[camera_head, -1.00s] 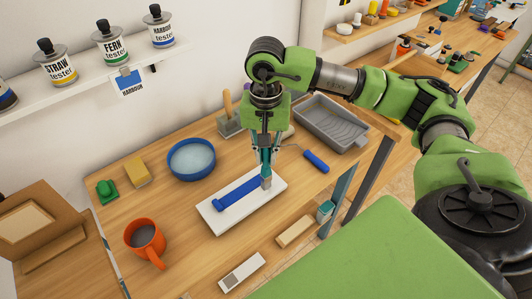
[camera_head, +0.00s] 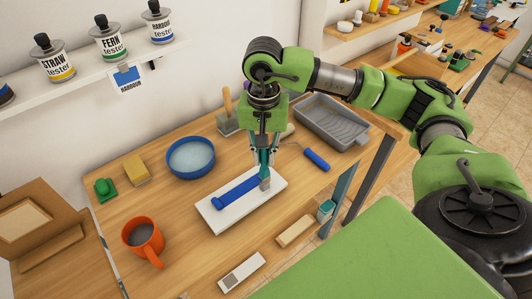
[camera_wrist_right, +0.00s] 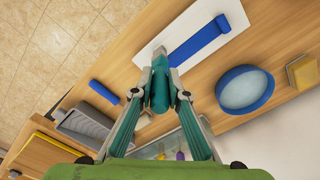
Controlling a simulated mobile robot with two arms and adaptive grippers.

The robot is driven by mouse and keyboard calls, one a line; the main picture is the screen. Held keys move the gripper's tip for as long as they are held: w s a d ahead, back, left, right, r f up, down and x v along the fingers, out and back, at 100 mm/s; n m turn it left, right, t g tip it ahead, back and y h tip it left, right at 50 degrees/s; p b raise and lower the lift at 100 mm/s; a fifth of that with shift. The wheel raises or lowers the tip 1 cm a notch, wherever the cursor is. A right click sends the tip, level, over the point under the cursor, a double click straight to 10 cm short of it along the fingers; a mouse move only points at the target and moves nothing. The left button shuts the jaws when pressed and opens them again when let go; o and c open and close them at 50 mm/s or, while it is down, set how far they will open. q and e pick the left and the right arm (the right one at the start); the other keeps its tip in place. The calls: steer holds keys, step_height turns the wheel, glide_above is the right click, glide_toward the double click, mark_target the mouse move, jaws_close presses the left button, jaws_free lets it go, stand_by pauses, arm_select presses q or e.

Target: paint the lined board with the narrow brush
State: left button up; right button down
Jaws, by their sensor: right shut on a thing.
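The white board (camera_head: 270,195) lies flat on the wooden bench. A blue band (camera_head: 238,191) runs along it, from near its left end to the brush, with a wider blob at the left. The board's lines are too small to tell. My right gripper (camera_head: 264,153) is shut on the narrow brush, whose grey lower part (camera_head: 265,183) is at the band's right end. I cannot tell whether its bristles touch the board. In the right wrist view, the teal brush handle (camera_wrist_right: 160,90) sits between the fingers, with the board (camera_wrist_right: 167,28) beyond. My left gripper is not in view.
A blue bowl of pale liquid (camera_head: 190,174), yellow sponge (camera_head: 137,170) and orange mug (camera_head: 152,252) stand left of the board. A blue roller (camera_head: 316,159) and grey tray (camera_head: 345,130) are to its right. Harbour, Fern and Straw tins (camera_head: 108,40) stand on the shelf.

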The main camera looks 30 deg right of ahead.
steer(key=shift+s+a+b, duration=0.5)
steer(key=shift+a+b, duration=0.95)
steer(key=shift+a, duration=4.8)
steer(key=shift+w+d+f+b, duration=0.15)
steer(key=shift+d+b, duration=0.85)
steer(key=shift+d, duration=1.15)
steer(key=shift+w+d+r+b, duration=0.15)
steer(key=shift+d+b, duration=0.9)
steer(key=shift+d, duration=1.15)
steer(key=shift+w+d+f+b, duration=0.15)
steer(key=shift+d+b, duration=0.85)
steer(key=shift+d, duration=1.15)
